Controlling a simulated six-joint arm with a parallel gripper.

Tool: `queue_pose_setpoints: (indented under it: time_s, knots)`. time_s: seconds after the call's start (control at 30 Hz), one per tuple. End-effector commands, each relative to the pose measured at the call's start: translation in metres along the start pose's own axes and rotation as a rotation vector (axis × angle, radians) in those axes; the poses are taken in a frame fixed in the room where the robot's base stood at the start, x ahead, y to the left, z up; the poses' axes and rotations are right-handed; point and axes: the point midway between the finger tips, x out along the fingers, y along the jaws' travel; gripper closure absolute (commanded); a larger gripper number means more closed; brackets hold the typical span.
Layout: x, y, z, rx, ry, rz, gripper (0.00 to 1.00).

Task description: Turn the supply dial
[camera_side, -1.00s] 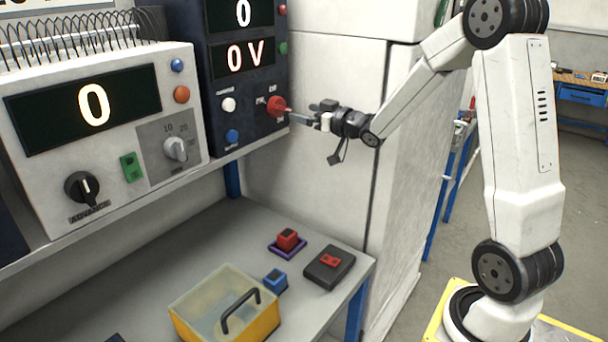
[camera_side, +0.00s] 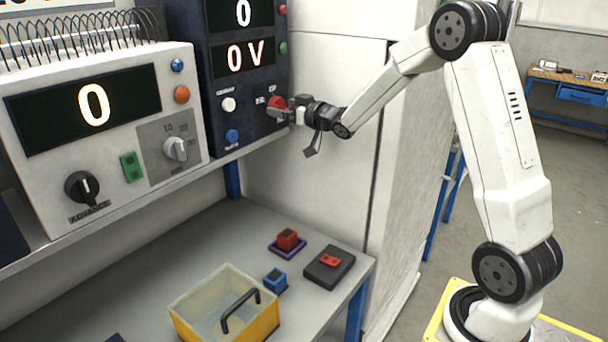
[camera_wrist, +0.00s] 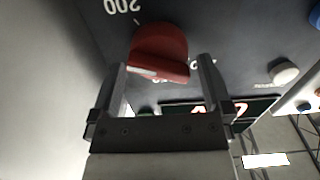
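The supply dial is a red knob (camera_side: 275,102) on the dark supply panel, and it also shows in the wrist view (camera_wrist: 158,50). It has a pale pointer mark on its grip bar. My gripper (camera_side: 284,112) is at the dial in the side view and partly covers it. In the wrist view my gripper (camera_wrist: 162,66) is open, with one fingertip on each side of the dial's near edge. Gaps show between the fingers and the knob. The supply display (camera_side: 248,57) reads 0 V.
The grey charger unit (camera_side: 100,130) stands further left. A clear-lidded yellow box (camera_side: 262,328) and small red and blue blocks lie on the bench below.

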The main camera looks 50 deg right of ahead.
Motion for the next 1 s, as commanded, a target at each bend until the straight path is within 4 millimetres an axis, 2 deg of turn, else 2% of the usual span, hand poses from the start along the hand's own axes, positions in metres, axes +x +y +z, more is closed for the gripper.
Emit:
queue_pose_setpoints:
  time_s: [0.43,0.47,0.7,1.0]
  knots:
    - [0.0076,-0.0001,0.0001,0.001,-0.001,0.0,0.0]
    - [0.0076,-0.0001,0.0001,0.001,-0.001,0.0,0.03]
    - [0.0074,-0.0002,0.0,0.0,0.0,0.0,0.79]
    - [0.0073,-0.0004,0.0,-0.025,0.0,0.0,0.79]
